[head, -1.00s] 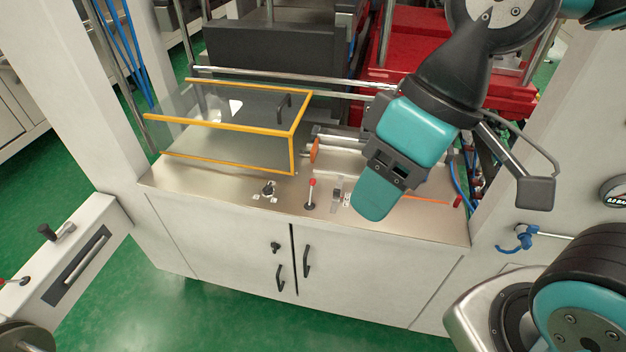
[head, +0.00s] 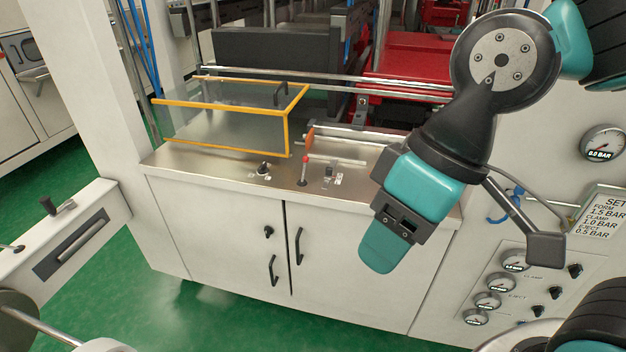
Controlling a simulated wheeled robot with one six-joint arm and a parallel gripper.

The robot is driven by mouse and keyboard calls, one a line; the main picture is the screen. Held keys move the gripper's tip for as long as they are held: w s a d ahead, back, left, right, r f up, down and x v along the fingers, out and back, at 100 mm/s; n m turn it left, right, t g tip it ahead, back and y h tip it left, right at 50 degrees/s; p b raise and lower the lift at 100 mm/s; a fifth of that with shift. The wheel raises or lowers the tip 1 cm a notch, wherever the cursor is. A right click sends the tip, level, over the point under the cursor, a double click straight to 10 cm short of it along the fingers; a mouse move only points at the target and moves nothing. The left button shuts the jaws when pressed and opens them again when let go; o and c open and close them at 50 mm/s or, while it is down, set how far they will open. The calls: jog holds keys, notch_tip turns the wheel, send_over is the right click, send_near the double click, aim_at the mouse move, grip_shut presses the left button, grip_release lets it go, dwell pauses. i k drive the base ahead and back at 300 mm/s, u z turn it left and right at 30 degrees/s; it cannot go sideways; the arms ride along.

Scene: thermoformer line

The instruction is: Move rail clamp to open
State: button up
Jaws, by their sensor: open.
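I cannot tell for sure which part is the rail clamp. Candidates on the steel bench top (head: 220,171) are a black rotary handle (head: 264,168), an upright lever with a red tip (head: 304,170) and a small switch-like part with pale labels (head: 329,173). A dark fitting (head: 361,110) also sits by the metal rails (head: 300,76). My gripper (head: 378,250) points down in front of the cabinet, to the right of and nearer than these parts. It is open and holds nothing visible. Its far finger is hidden.
A clear guard with an orange frame (head: 220,108) stands at the bench's left. Cabinet doors with black handles (head: 299,246) are below. A gauge panel (head: 515,290) and pressure sign (head: 600,212) are at right. A grey console (head: 75,240) stands at left.

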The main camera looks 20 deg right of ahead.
aim_at(305, 159)
jog(key=z, duration=0.3)
jog(key=i, duration=1.25)
jog(key=u, duration=0.5)
